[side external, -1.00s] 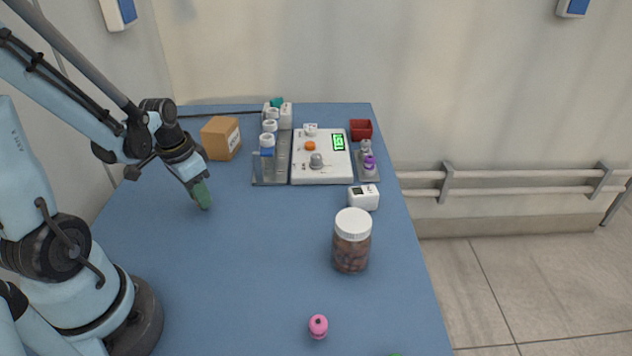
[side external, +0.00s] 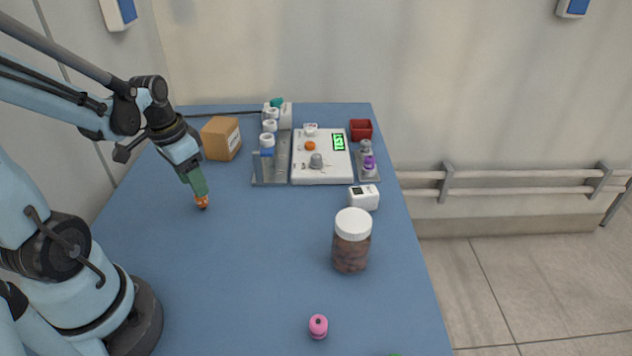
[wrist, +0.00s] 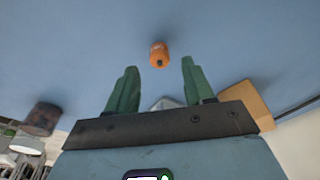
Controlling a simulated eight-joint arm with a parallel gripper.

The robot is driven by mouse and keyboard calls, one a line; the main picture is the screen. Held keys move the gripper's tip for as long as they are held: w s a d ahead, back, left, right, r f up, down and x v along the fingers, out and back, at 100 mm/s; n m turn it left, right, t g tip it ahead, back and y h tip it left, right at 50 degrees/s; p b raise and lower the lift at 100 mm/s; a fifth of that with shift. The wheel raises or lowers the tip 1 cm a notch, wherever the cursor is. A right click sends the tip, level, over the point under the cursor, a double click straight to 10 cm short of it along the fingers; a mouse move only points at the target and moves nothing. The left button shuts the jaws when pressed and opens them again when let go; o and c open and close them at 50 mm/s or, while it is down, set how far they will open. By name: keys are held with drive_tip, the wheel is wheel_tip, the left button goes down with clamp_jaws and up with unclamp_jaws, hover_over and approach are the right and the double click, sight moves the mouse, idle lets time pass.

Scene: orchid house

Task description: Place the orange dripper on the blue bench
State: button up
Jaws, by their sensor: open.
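The orange dripper (side external: 202,203) is on the blue bench (side external: 250,270), left of the middle, just below the tips of my gripper (side external: 199,191). In the wrist view the orange dripper (wrist: 159,54) lies beyond and between the two green fingers, apart from both, with a dark spot on its end. My gripper (wrist: 159,66) is open and empty, pointing down at the bench. In the side view the fingers overlap, so the gap between them is hidden there.
A cardboard box (side external: 221,138) stands behind my gripper. A grey rack (side external: 282,163), a white instrument (side external: 321,172) and a red tray (side external: 361,129) are at the back. A white timer (side external: 364,198), a brown jar (side external: 351,249) and a pink dripper (side external: 318,326) are to the right. The middle bench is clear.

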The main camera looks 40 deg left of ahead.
wheel_tip(320, 180, up, 8)
drive_tip(key=s, duration=0.1)
drive_tip(key=w+d+t, duration=0.2)
drive_tip(key=d, duration=0.5)
drive_tip(key=w+d+t, duration=0.3)
drive_tip(key=d, duration=0.4)
drive_tip(key=shift+w+d, duration=0.15)
